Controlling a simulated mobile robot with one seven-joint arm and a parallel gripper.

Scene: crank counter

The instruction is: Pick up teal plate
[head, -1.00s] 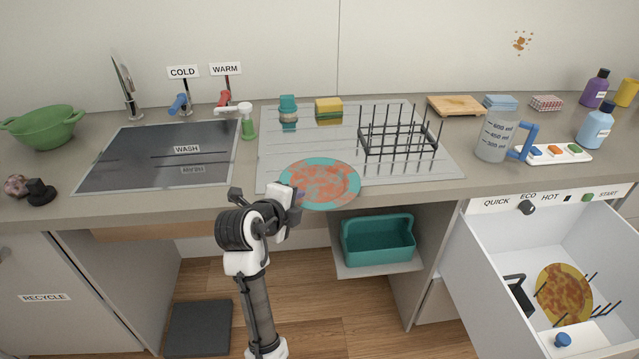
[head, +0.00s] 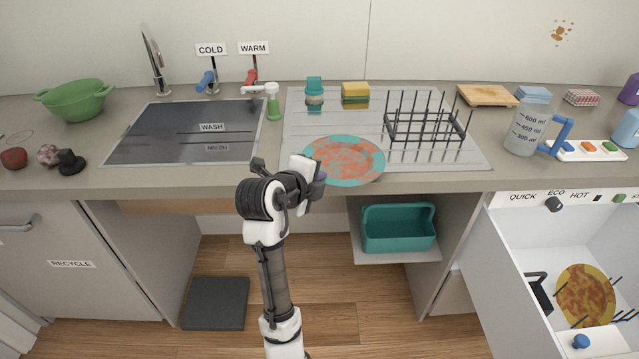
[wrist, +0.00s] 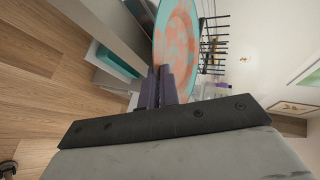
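The teal plate (head: 344,160) has a teal rim and a middle mottled with orange stains. It lies flat at the front of the drainboard, close to the counter's front edge. My gripper (head: 320,178) is at the plate's front-left rim. In the wrist view the dark purple fingers of my gripper (wrist: 164,78) are close together, with their tips over the near rim of the plate (wrist: 176,35). Whether the rim is between the fingers is hidden. The plate shows no visible tilt or lift in the head view.
A black wire rack (head: 425,128) stands right of the plate. The sink (head: 150,135) is to its left. A measuring jug (head: 525,130) stands farther right. Below are a teal caddy (head: 398,235) on a shelf and an open white drawer (head: 520,300) holding a yellow stained plate (head: 585,295).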

